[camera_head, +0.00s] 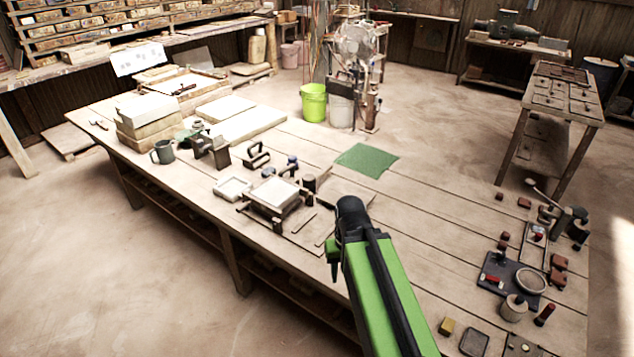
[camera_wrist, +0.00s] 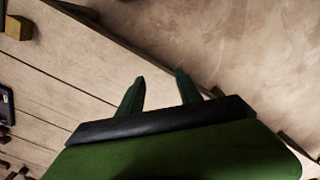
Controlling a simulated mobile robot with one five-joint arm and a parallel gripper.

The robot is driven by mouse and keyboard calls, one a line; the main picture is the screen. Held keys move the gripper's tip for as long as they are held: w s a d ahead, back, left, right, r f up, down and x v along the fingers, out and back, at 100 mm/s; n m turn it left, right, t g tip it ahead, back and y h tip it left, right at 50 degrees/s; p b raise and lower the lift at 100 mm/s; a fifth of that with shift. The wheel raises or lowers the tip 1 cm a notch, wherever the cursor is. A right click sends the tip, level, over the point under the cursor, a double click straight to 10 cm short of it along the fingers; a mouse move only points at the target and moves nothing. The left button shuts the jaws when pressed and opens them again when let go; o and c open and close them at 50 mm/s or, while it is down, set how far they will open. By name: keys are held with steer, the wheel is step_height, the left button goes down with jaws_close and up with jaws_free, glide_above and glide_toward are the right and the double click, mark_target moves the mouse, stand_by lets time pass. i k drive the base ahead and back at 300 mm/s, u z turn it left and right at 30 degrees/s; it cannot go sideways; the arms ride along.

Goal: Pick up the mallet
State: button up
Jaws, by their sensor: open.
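I cannot make out the mallet for sure in either view. Several small tools on the workbench (camera_head: 440,215) are too small to name, and my arm hides part of the bench in the head view. My gripper (camera_wrist: 160,78) shows in the wrist view, its two dark green fingers apart with nothing between them. It is over the bench's edge, with planks to the left and bare floor beyond.
A yellow block (camera_head: 447,326) lies near the bench's front; it also shows in the wrist view (camera_wrist: 18,28). A small press (camera_head: 274,196) stands mid-bench beside a green sheet (camera_head: 367,160). A dark tray (camera_head: 498,270) and several small pieces crowd the right end.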

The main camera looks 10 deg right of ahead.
mark_target(309, 180)
steer(key=u, duration=0.55)
steer(key=i, duration=0.9)
steer(key=u, duration=0.45)
steer(key=i, duration=1.35)
steer(key=z, duration=0.55)
